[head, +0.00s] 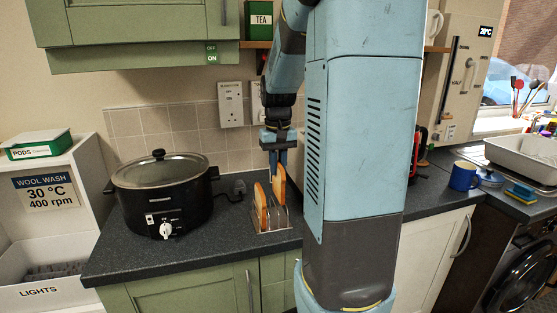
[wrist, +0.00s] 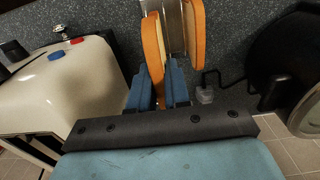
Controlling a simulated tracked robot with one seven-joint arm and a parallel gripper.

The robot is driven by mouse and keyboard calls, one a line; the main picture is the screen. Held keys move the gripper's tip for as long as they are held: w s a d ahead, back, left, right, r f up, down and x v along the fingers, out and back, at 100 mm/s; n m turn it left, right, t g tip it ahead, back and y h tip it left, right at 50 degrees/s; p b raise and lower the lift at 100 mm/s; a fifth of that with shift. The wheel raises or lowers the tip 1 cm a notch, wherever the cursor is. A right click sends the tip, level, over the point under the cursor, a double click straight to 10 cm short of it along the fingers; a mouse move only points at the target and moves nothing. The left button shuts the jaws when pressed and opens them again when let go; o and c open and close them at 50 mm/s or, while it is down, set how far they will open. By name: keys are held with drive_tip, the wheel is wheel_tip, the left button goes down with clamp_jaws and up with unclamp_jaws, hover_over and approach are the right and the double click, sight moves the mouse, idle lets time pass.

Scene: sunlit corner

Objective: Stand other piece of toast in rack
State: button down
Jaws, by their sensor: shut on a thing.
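My gripper (head: 278,160) points down over the toast rack and is shut on a piece of toast (head: 280,186). In the wrist view that held toast (wrist: 152,50) is between the blue fingers (wrist: 158,92). The metal toast rack (head: 273,224) stands on the counter; part of it shows in the wrist view (wrist: 173,22). Another piece of toast (head: 261,206) stands in the left part of the rack, and it also shows in the wrist view (wrist: 194,28). The held toast is upright and higher, its lower edge at the rack's right part. I cannot tell whether it rests on the base.
A black slow cooker (head: 162,192) stands left of the rack, its cable running to the wall side. A cream appliance (wrist: 75,85) is close on the other side in the wrist view. A blue mug (head: 463,176) is farther right. The counter's front edge lies just before the rack.

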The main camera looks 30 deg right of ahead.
sight(278, 178)
drive_tip(key=shift+f, duration=2.2)
drive_tip(key=c, duration=1)
unclamp_jaws()
drive_tip(key=shift+r, duration=0.1)
wheel_tip(278, 178, up, 14)
drive_tip(key=shift+f, duration=0.25)
